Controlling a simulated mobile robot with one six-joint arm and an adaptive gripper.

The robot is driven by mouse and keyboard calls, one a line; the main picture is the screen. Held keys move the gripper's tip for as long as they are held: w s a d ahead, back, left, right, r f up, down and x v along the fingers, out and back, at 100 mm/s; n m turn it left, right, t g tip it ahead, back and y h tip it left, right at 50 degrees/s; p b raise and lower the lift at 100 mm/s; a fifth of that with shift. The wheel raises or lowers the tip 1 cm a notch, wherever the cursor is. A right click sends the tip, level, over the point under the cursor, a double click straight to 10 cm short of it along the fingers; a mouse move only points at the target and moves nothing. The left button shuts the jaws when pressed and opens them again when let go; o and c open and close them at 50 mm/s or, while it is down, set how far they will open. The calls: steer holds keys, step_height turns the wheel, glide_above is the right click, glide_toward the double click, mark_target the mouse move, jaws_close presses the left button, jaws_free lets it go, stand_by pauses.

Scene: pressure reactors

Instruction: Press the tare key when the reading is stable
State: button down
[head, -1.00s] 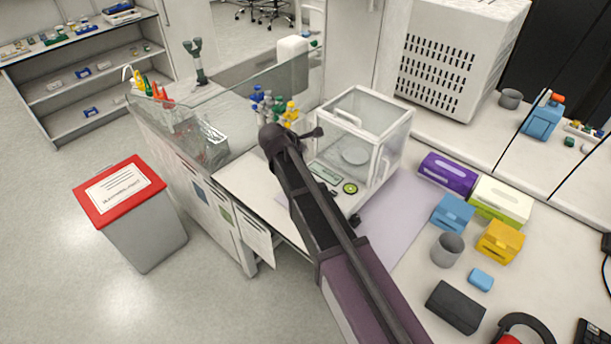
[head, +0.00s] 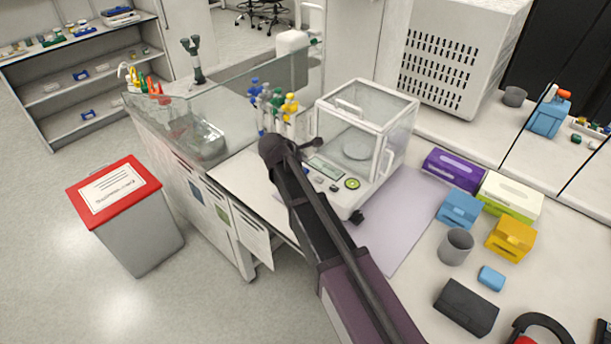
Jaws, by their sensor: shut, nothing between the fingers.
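The white balance (head: 345,203) with a clear draught shield stands on the bench. An empty-looking round pan shows inside it. Its small display (head: 326,168) is on the front panel, and its digits are too small to read. A round green key (head: 352,183) sits right of the display, with small dark keys to its left. Key labels cannot be read. My gripper (head: 313,145) appears as a slim dark shut tip at the far end of my arm, left of the shield and above the display in the picture. It seems apart from the keys. My arm hides the panel's left side.
A glass screen (head: 235,95) and a rack of blue, green and yellow-topped items (head: 272,105) stand behind and left. Purple (head: 455,168), blue (head: 459,208) and yellow (head: 510,238) boxes and a grey cup (head: 456,247) lie right. A red-lidded bin (head: 125,215) stands on the floor.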

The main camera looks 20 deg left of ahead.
mark_target(308, 168)
steer(key=shift+f+b, duration=0.75)
steer(key=shift+f, duration=0.3)
steer(key=shift+f, duration=0.1)
stand_by(0.8)
steer(key=shift+f+b, duration=0.3)
steer(key=shift+b, duration=0.1)
steer(key=shift+f+b, duration=0.45)
stand_by(0.9)
steer(key=shift+r, duration=0.2)
steer(key=shift+r+p, duration=0.7)
steer(key=shift+p, duration=0.2)
step_height(308, 168, up, 5)
steer(key=p, duration=0.5)
